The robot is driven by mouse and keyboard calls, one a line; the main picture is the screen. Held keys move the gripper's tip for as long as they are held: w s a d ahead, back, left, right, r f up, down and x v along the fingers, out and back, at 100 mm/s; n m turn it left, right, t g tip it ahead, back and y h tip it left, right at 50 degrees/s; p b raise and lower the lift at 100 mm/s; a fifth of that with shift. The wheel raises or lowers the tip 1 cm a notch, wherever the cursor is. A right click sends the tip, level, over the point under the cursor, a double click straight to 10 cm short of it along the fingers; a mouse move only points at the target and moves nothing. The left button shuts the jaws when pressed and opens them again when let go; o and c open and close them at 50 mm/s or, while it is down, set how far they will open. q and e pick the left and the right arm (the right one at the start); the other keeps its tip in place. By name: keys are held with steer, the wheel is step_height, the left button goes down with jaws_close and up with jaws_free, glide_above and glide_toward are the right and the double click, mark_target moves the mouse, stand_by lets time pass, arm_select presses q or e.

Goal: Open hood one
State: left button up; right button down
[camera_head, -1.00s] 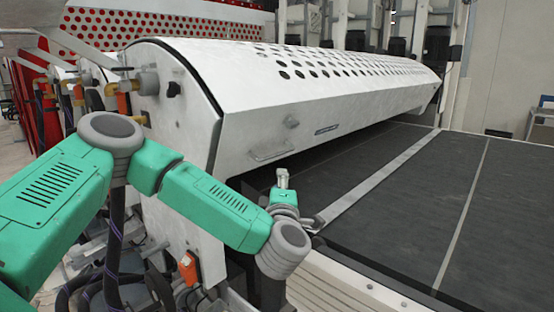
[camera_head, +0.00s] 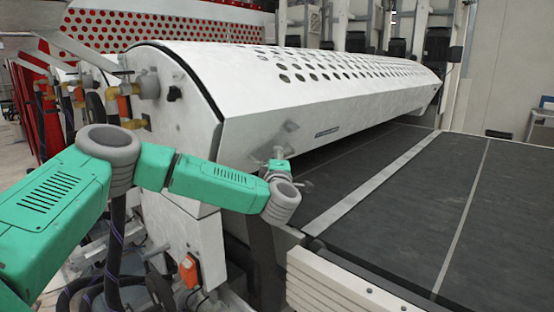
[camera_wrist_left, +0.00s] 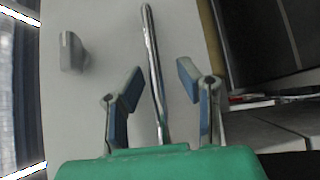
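The hood (camera_head: 310,105) is a long white cover with rows of round holes, lying down over the dark conveyor. Its metal bar handle is mostly hidden behind my left gripper (camera_head: 278,153) in the head view. In the left wrist view the handle (camera_wrist_left: 152,65) runs lengthwise between the two fingers of my left gripper (camera_wrist_left: 157,85). The fingers are open, with a gap on each side of the bar. A small grey latch (camera_wrist_left: 71,52) sits on the hood to the left of the handle. My right gripper is not in view.
The dark conveyor (camera_head: 400,190) with a pale strip runs to the right and is clear. Hoses and fittings (camera_head: 125,105) crowd the machine's left end. An orange switch (camera_head: 189,271) is low on the side panel. White slats (camera_head: 340,290) edge the front.

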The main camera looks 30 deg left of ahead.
arm_select(q)
steer(key=shift+c, duration=0.5)
jaws_close()
